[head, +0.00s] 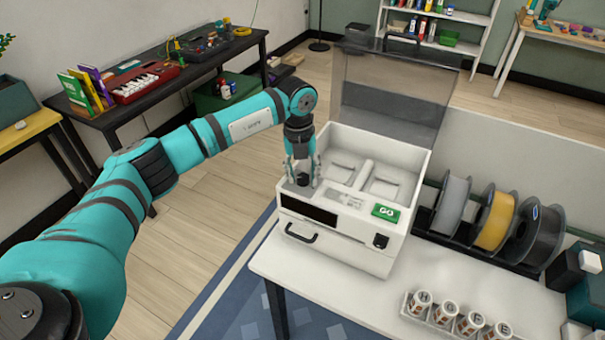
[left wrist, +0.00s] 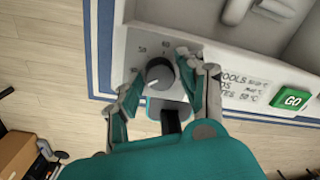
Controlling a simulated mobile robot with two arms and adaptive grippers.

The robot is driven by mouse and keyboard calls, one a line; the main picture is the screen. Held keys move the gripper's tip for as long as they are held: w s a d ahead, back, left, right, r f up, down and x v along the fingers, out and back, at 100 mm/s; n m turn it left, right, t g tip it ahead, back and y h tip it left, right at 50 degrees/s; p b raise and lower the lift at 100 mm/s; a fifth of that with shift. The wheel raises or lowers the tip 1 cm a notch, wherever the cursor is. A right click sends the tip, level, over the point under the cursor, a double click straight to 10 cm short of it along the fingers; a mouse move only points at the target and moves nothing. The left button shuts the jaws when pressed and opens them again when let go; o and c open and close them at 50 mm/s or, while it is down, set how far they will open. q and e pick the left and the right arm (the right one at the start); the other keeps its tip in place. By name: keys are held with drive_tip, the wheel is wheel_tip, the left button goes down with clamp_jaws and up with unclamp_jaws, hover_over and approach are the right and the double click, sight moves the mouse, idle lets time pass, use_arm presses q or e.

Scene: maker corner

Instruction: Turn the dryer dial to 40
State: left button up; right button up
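The dryer (head: 352,238) is a white box on the table, with its smoky clear lid (head: 395,85) raised. Its dark round dial (head: 302,180) is on the top panel at the front left corner. In the left wrist view the dial (left wrist: 160,74) has a light pointer mark, seemingly towards the lower left. Printed numbers 50 and 60 show above it; other numbers are partly covered. My left gripper (head: 302,172) points down over the dial. Its fingers (left wrist: 158,70) stand apart on either side of the dial, with visible gaps. My right gripper is in neither view.
A green GO button (head: 386,212) is on the dryer's front right; a printed label (left wrist: 240,92) lies between it and the dial. Filament spools (head: 495,220) stand to the right. Several labelled cups (head: 445,312) sit at the front. The table (head: 330,285) is bare before the dryer.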

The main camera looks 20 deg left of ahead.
sight(300, 177)
use_arm(q)
drive_tip(key=shift+o, duration=1)
wheel_tip(300, 177, up, 12)
drive_tip(key=shift+s+a, duration=0.2)
drive_tip(key=shift+a, duration=0.15)
drive_tip(key=shift+f, duration=0.1)
